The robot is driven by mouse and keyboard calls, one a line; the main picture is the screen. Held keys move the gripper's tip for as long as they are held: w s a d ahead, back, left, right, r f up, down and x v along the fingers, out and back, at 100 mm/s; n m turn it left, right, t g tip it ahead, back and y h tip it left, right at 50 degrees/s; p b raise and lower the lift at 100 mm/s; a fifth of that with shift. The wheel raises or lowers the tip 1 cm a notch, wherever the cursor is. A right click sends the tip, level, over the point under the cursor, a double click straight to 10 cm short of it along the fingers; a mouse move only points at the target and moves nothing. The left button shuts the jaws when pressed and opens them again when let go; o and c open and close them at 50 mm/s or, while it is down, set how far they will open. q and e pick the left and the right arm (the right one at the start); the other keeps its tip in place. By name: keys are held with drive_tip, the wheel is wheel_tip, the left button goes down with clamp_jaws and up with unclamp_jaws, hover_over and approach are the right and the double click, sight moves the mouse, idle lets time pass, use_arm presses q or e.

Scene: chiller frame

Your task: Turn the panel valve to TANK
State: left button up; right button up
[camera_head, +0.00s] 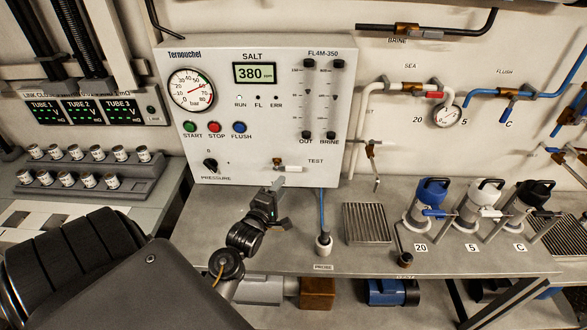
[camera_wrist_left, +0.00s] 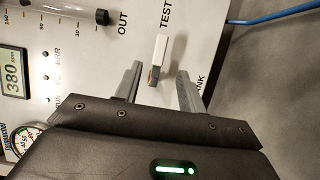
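The panel valve has a white lever handle (camera_head: 292,169) on a brass body (camera_head: 277,162), low on the right of the white control panel (camera_head: 235,70). The handle points right, towards the TEST label (camera_head: 315,161). In the left wrist view the handle (camera_wrist_left: 160,52) shows end-on to TEST, with part of the TANK label (camera_wrist_left: 201,84) beside my finger. My left gripper (camera_head: 276,198) is just in front of and below the valve. It is open and empty; in the wrist view its fingertips (camera_wrist_left: 160,74) stand apart on either side of the handle's base. My right gripper is not seen.
A blue hose (camera_head: 322,212) and probe holder (camera_head: 324,243) stand on the bench right of my gripper. A drain grate (camera_head: 366,223) and several pump-topped flasks (camera_head: 428,200) lie further right. A pressure knob (camera_head: 211,165) is on the panel's lower left.

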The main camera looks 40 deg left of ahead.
sight(293, 170)
use_arm(q)
drive_tip(key=p+x, duration=0.2)
drive_tip(key=x, duration=0.7)
drive_tip(key=shift+w+a+r, duration=0.1)
drive_tip(key=shift+w, duration=0.1)
drive_tip(key=shift+w+a+p, duration=0.1)
drive_tip(key=shift+w+p, duration=0.2)
drive_tip(key=shift+w, duration=0.2)
clamp_jaws()
drive_tip(key=shift+a, duration=0.1)
